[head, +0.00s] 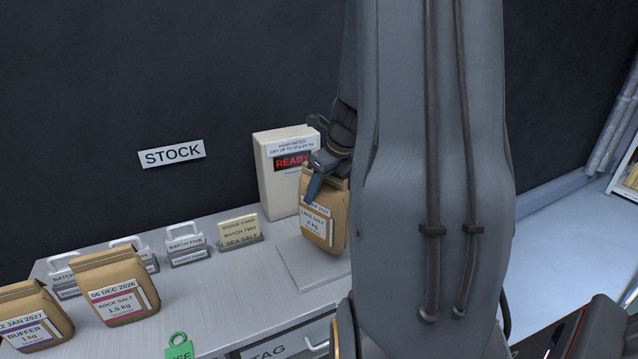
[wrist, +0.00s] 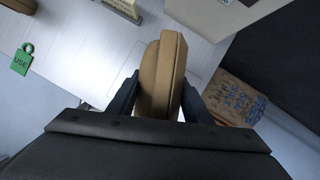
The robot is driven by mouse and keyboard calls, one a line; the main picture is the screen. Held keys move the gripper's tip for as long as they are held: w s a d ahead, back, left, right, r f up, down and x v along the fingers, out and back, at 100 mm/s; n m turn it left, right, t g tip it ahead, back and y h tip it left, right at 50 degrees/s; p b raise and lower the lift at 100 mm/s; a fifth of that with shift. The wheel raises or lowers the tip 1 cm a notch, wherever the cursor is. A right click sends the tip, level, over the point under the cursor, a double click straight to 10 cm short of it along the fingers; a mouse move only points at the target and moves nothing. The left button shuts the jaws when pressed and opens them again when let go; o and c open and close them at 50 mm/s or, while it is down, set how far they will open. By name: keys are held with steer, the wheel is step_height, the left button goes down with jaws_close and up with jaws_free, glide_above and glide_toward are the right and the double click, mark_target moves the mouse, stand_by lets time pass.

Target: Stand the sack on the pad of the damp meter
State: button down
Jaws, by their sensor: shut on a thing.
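A brown paper sack (head: 322,222) labelled "LAKE SALT 2 kg" is upright with a slight tilt at the damp meter. My gripper (head: 325,172) is shut on its top; in the wrist view the sack (wrist: 162,75) sits between the two dark fingers (wrist: 160,98). The damp meter (head: 279,160) is a pale box whose display reads "READY". Its flat pad (head: 300,262) lies on the counter in front of it. The sack's base is over the pad; I cannot tell whether it touches. My arm hides the pad's right side.
Sacks of rock salt (head: 112,287) and buffer (head: 32,318) stand at the left. Batch cards and a "STOCK CARD" sign (head: 240,230) line the back of the counter (head: 215,300). A green "USE" tag (head: 179,347) is at the front. A printed brown sack (wrist: 234,98) lies lower down beyond the counter.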

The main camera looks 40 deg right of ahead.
mark_target(334, 174)
steer(key=shift+w+d+f, duration=0.1)
steer(key=shift+f, duration=1.85)
steer(key=c, duration=0.9)
jaws_free()
steer(key=b+v, duration=0.1)
steer(key=v, duration=1.1)
